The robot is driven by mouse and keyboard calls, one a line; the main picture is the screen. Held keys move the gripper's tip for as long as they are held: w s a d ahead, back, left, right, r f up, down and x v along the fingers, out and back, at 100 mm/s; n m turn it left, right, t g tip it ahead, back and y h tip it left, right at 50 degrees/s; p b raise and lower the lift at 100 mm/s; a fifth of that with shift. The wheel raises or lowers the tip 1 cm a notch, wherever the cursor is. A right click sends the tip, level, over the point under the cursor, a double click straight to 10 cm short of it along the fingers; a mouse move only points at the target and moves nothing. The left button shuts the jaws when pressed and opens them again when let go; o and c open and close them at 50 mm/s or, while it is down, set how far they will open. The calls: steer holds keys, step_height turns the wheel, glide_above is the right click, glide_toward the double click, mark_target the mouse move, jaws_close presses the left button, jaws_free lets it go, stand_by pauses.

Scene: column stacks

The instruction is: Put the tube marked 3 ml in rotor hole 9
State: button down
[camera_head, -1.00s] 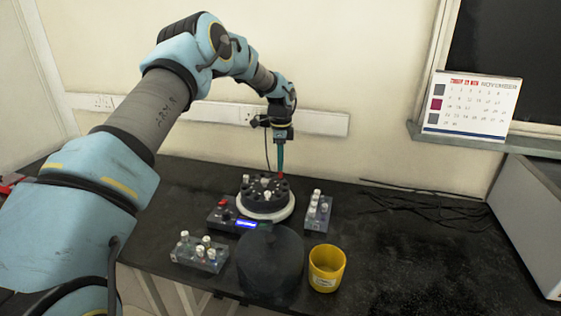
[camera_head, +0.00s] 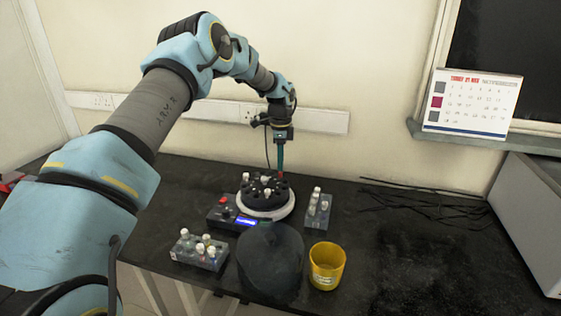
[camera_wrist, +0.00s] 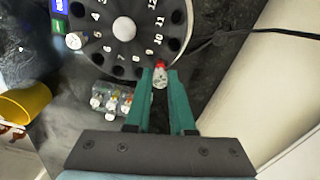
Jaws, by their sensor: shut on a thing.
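My gripper (camera_wrist: 160,85) is shut on a small tube (camera_wrist: 160,78) with a red end and a clear, pale body; its marking is not readable. In the head view my gripper (camera_head: 281,172) is at the back right of the black rotor (camera_head: 262,204). In the wrist view the rotor (camera_wrist: 110,45) shows numbered holes around a pale hub. The tube's red end is over the rim by the number 9. I cannot tell whether it has entered the hole. A white-capped tube (camera_wrist: 74,41) sits in a hole on the rotor's left side.
One rack of tubes (camera_head: 199,252) stands front left, another (camera_head: 318,211) right of the rotor. A black round lid (camera_head: 270,262) and a yellow cup (camera_head: 326,268) are in front. Cables (camera_head: 420,207) lie on the right; the bench between is clear.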

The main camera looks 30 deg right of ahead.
steer(key=shift+f, duration=0.35)
steer(key=shift+f+b, duration=0.75)
steer(key=shift+f, duration=0.3)
steer(key=shift+c, duration=1.8)
jaws_free()
steer(key=shift+r, duration=0.1)
steer(key=shift+r+p, duration=1.65)
steer(key=shift+r, duration=1.3)
